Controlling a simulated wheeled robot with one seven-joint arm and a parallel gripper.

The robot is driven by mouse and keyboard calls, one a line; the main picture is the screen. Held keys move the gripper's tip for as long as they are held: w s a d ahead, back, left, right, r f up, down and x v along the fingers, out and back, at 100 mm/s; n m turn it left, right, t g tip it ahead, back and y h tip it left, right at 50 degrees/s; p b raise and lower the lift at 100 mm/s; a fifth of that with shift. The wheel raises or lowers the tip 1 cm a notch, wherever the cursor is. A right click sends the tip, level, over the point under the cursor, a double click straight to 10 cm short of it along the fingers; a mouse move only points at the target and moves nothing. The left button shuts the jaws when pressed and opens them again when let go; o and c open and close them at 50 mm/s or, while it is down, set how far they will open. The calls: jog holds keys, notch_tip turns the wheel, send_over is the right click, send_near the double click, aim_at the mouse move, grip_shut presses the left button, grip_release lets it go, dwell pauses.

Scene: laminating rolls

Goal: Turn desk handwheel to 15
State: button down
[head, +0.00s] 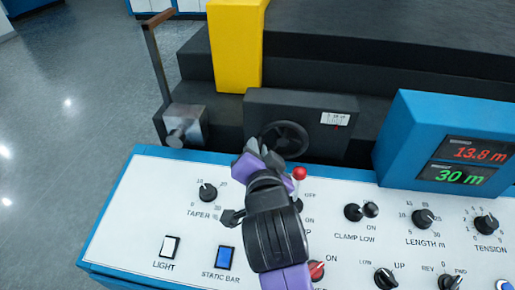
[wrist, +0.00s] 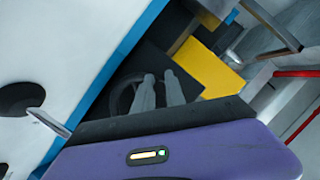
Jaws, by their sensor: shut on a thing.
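The desk handwheel (head: 288,139) is a dark wheel on the front of a black box behind the white desk. A small white scale (head: 339,118) with a red mark sits right of it; its figures are too small to read. My gripper (head: 262,147) reaches over the desk to the left side of the wheel and is shut on it. In the wrist view the two grey fingers (wrist: 158,90) point at the wheel (wrist: 122,98), close together; they hide part of it, and the exact grip point is unclear.
A red-knobbed lever (head: 299,173) stands close right of my gripper. The white control desk (head: 140,215) carries several knobs and switches. A blue display box (head: 408,135) shows 13.8 m and 30 m. A yellow post (head: 235,50) and a crank handle (head: 158,60) stand behind.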

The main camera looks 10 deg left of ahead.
jog(key=n, duration=0.1)
jog(key=f+n+h+p, duration=0.2)
jog(key=shift+d+g, duration=0.25)
jog(key=shift+g, duration=0.05)
jog(key=f+n+h, duration=0.1)
jog(key=d+f+n+h+p, duration=0.1)
jog(key=n, duration=0.1)
jog(key=shift+h, duration=0.3)
jog(key=d+n+h, duration=0.1)
jog(key=f+n+h, duration=0.1)
jog(key=n, duration=0.1)
jog(key=shift+d+f+p, duration=0.1)
jog(key=shift+d+p, duration=0.2)
jog(key=shift+d, duration=0.05)
jog(key=shift+d+f+n+t+h, duration=0.1)
jog(key=shift+d+n+t+h, duration=0.1)
jog(key=shift+d+n+h, duration=0.55)
jog(key=shift+d+f+n+t+h, duration=0.1)
jog(key=shift+d+n+t+h, duration=0.2)
jog(key=shift+n, duration=0.85)
jog(key=c, duration=1.4)
grip_release()
jog(key=shift+s, duration=0.1)
